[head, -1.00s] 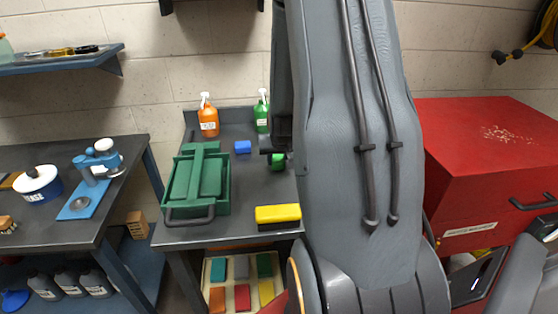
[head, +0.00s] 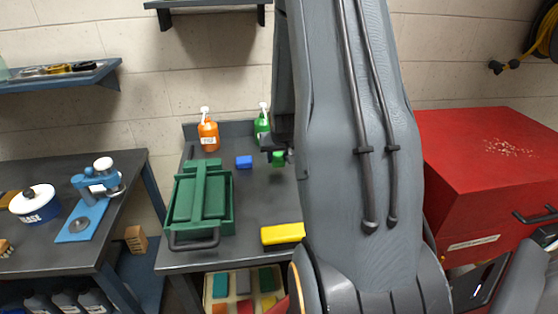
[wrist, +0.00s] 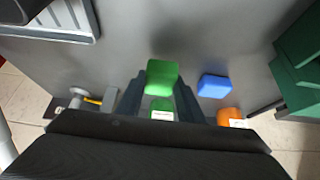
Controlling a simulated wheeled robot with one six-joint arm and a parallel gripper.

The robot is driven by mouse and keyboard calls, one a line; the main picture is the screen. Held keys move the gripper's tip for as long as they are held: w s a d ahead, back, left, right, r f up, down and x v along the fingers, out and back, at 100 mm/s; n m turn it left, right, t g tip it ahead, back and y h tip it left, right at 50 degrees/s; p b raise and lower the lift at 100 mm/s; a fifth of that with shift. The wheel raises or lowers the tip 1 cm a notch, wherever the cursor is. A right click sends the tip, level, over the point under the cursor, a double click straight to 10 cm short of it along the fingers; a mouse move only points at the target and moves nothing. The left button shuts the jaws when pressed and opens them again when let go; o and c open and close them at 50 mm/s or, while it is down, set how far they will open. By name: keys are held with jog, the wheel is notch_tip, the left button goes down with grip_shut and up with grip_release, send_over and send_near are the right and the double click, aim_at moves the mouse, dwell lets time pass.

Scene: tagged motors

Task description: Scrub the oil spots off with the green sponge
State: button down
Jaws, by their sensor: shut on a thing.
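The green sponge (wrist: 162,75) is a small bright block between the two fingers of my gripper (wrist: 160,92) in the wrist view. My gripper is shut on it and holds it over the grey bench top (wrist: 125,50). In the head view the sponge (head: 278,158) shows just left of my arm, partly hidden by my gripper (head: 274,147). I cannot make out oil spots on the visible bench top; my arm hides its right part.
A blue block (head: 244,162), orange spray bottle (head: 208,133) and green spray bottle (head: 262,122) stand near. A green toolbox (head: 201,205) and yellow block (head: 283,234) lie in front. A metal tray (wrist: 62,22) is at the wrist view's upper left. A red cabinet (head: 480,190) stands right.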

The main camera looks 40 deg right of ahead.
jog(key=shift+r+p, duration=1.4)
jog(key=shift+r, duration=1.05)
